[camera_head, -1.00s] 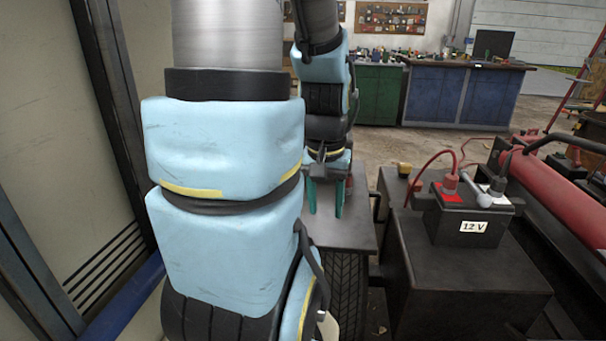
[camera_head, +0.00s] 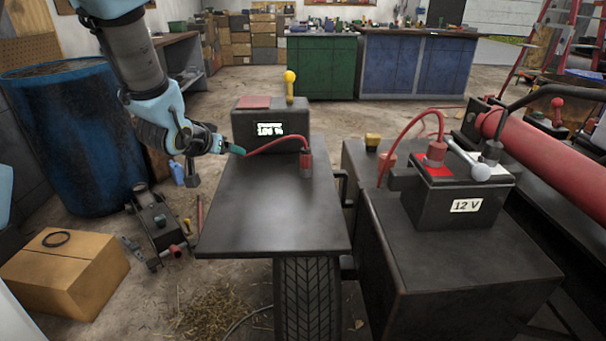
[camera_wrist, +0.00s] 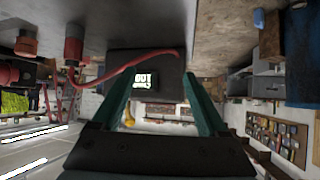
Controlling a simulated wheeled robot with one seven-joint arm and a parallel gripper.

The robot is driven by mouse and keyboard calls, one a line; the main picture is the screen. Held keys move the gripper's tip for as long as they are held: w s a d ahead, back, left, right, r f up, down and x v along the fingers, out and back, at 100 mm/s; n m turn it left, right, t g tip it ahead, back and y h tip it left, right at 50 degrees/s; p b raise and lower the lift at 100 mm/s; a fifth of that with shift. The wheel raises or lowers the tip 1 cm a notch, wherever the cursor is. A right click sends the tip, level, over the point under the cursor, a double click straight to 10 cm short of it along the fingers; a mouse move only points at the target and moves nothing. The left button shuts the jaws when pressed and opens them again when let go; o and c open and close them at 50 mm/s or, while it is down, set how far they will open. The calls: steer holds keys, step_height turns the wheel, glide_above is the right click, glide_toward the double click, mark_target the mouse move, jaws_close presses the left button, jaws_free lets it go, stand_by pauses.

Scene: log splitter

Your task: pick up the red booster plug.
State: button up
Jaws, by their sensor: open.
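A red plug (camera_head: 306,161) stands upright on the dark fender plate (camera_head: 270,215), in front of a black charger box (camera_head: 258,122) with a lit display. A red cable runs from the plug to the left, past the box front. My gripper (camera_head: 236,150) is at the box's left, pointing right, apart from the plug. In the wrist view, which is upside down, my gripper (camera_wrist: 160,80) is open and empty, with the box (camera_wrist: 145,65) and cable beyond its fingers. The plug (camera_wrist: 74,46) shows left of the fingers there.
A second red plug (camera_head: 436,152) sits on the 12 V battery (camera_head: 462,200) at the right, with its own red cable. A yellow-knobbed lever (camera_head: 290,85) rises behind the charger box. A blue barrel (camera_head: 75,135) and cardboard box (camera_head: 65,265) stand left. The plate's front is clear.

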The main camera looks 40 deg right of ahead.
mark_target(303, 155)
steer(key=s+d+m+g+h, duration=0.1)
steer(key=s+d, duration=0.2)
steer(key=d, duration=0.1)
steer(key=s+d+f+m+g+h+b, duration=0.1)
steer(key=s+d, duration=0.2)
steer(key=d, duration=0.1)
steer(key=s+d+f+m+g+h, duration=0.1)
steer(key=s+d+h, duration=0.1)
steer(key=s+d, duration=0.1)
steer(key=shift+s+d+f+m+b, duration=0.1)
steer(key=shift+d+f+m+b, duration=0.1)
steer(key=shift+d, duration=0.15)
steer(key=shift+s+d+f+m+b, duration=0.1)
steer(key=shift+d+m+b, duration=0.1)
steer(key=shift+d, duration=0.15)
steer(key=x, duration=0.4)
steer(key=shift+s+d, duration=0.15)
steer(key=shift+d, duration=0.3)
steer(key=shift+p+x, duration=0.6)
steer(key=shift+x, duration=2.4)
steer(key=shift+r, duration=0.1)
steer(key=shift+c, duration=0.2)
jaws_close()
